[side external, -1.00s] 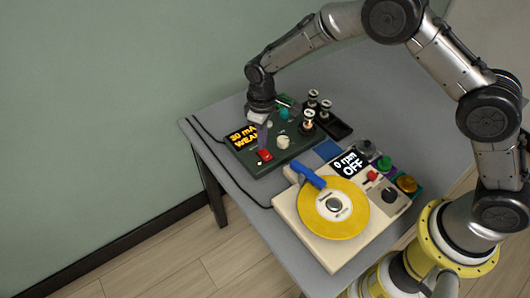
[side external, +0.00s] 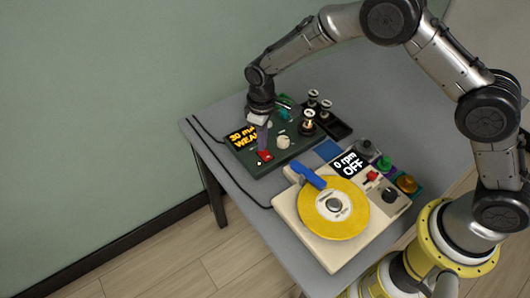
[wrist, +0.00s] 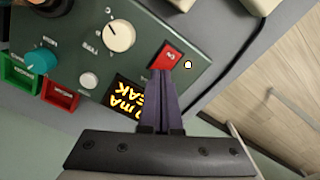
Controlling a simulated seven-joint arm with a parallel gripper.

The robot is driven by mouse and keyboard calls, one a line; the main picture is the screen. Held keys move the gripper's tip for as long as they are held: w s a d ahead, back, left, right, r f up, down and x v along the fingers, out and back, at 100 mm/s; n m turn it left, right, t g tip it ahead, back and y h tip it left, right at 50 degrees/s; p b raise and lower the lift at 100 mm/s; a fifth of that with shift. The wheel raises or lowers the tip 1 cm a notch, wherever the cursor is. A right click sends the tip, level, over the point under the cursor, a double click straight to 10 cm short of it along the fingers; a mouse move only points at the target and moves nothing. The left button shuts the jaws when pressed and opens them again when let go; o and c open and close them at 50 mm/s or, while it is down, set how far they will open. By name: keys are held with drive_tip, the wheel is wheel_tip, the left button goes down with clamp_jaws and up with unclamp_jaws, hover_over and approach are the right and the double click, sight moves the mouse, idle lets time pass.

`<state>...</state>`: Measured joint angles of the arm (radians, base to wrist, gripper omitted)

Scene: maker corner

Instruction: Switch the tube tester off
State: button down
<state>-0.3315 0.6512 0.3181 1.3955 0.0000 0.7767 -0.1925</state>
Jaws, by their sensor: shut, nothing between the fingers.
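The tube tester (side external: 284,153) is a dark green box on the grey table. Its display (side external: 243,137) is lit with orange text reading 30 mA and WEAK. Its red rocker switch (side external: 264,155) sits near the front corner, and it also shows in the wrist view (wrist: 169,54). A small indicator beside the switch glows (wrist: 188,64). My gripper (side external: 262,151) is shut and empty, pointing down. In the wrist view its fingertips (wrist: 161,70) are at the near edge of the red switch, apparently touching it.
A cream turntable-like device (side external: 290,208) with a yellow disc and blue arm stands close by, its display (side external: 349,164) reading 0 rpm OFF. Tester knobs (wrist: 119,37) and standing tubes (side external: 308,122) are near my gripper. A black tray (side external: 338,128) lies behind.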

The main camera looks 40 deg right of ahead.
drive_tip(key=shift+f, duration=0.7)
idle(0.3)
drive_tip(key=shift+r, duration=3.55)
